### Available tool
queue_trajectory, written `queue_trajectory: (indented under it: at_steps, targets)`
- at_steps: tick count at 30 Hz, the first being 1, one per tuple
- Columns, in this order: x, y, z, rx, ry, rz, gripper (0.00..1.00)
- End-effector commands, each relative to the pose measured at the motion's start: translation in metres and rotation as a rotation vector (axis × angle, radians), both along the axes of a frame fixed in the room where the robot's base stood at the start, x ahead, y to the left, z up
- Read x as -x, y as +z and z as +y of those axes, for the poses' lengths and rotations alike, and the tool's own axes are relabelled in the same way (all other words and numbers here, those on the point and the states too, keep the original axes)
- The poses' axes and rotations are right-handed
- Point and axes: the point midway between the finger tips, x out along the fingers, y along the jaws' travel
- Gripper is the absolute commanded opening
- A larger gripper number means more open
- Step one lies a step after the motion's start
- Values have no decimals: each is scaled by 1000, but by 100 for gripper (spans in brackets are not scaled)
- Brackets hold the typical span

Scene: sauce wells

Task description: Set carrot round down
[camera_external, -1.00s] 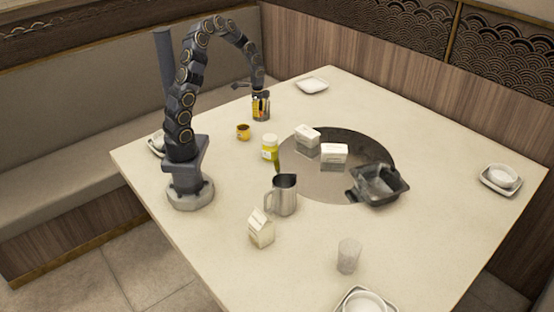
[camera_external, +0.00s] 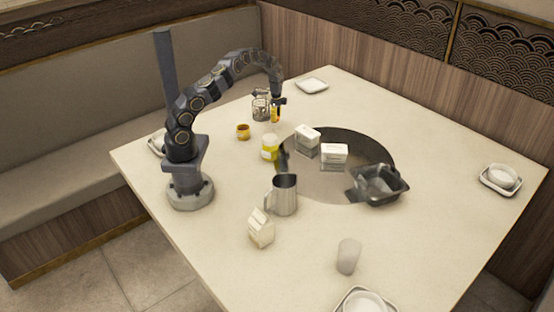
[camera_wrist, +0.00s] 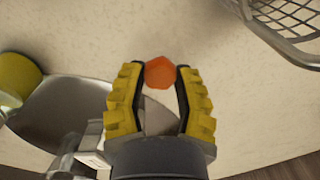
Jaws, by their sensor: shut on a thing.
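The carrot round (camera_wrist: 160,72) is a small orange piece held between the fingertips of my gripper in the wrist view. My gripper (camera_wrist: 158,80) has yellow ridged fingers and is shut on it. The wire basket (camera_wrist: 292,20) also shows at the top right of the wrist view, apart from my fingers.
A yellow jar (camera_external: 270,150) and small mustard cup (camera_external: 243,132) stand nearby. Two white blocks (camera_external: 334,153) and a black pan (camera_external: 380,187) occupy the round plate. A metal pitcher (camera_external: 286,196), carton (camera_external: 261,228) and glass (camera_external: 348,257) stand toward the front.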

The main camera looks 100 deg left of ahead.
Motion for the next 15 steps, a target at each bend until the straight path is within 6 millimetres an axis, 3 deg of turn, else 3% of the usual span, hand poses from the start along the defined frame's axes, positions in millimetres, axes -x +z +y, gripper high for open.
queue_trajectory:
  at_steps: [7,12,15]
  targets:
    - [-5,-11,9,-3,-2,-1,19]
    - [-5,-36,7,1,-3,0,19]
    - [-5,-41,7,0,-3,-1,19]
